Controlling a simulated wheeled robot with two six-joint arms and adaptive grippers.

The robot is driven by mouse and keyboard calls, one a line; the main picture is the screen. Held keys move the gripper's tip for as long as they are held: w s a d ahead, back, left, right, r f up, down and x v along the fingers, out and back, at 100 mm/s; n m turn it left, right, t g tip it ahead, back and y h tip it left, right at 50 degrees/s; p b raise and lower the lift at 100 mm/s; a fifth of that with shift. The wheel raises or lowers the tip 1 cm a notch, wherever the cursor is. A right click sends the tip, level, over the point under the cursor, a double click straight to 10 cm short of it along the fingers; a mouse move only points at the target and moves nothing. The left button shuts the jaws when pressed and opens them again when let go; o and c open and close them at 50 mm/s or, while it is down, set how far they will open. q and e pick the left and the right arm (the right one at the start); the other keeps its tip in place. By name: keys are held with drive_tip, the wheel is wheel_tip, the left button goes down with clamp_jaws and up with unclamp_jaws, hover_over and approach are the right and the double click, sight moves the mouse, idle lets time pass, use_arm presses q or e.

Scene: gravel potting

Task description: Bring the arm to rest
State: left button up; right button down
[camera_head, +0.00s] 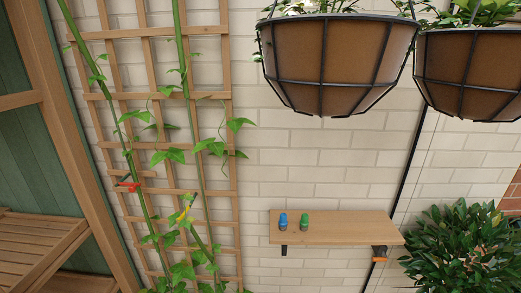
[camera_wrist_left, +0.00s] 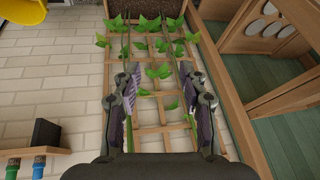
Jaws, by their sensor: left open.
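My left gripper (camera_wrist_left: 160,88) shows in the left wrist view. Its two dark fingers stand wide apart with nothing between them. Beyond them is the wooden trellis (camera_wrist_left: 108,70) with green climbing plants, apart from the fingers as far as I can tell. Neither gripper shows in the head view. There, the trellis (camera_head: 146,29) stands against the brick wall at the left, with a red clip (camera_head: 128,185) and a yellow clip (camera_head: 183,215) at its stems.
A wall shelf (camera_head: 350,228) holds a small blue item (camera_head: 283,221) and a green one (camera_head: 305,221). Two hanging baskets (camera_head: 335,65) (camera_head: 470,70) are at the upper right. A leafy bush (camera_head: 460,250) stands lower right, a slatted wooden bench (camera_head: 35,245) lower left.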

use_arm(q)
drive_tip(key=s+d+m+g+h, duration=0.1)
drive_tip(key=s+d+m, duration=0.1)
drive_tip(key=s, duration=0.3)
drive_tip(key=s+a+f+g+b, duration=0.1)
drive_tip(key=s+f+b, duration=0.15)
drive_tip(key=f, duration=1.55)
drive_tip(key=s+a+f+g+b, duration=0.1)
drive_tip(key=s+f+b, duration=0.15)
drive_tip(key=f, duration=1.45)
drive_tip(key=s+a+f+b, duration=0.1)
drive_tip(key=s+f+b, duration=0.3)
drive_tip(key=s+f, duration=1.3)
drive_tip(key=shift+s+f+g+h, duration=0.15)
drive_tip(key=shift+f+g+h, duration=0.15)
drive_tip(key=shift+f, duration=0.2)
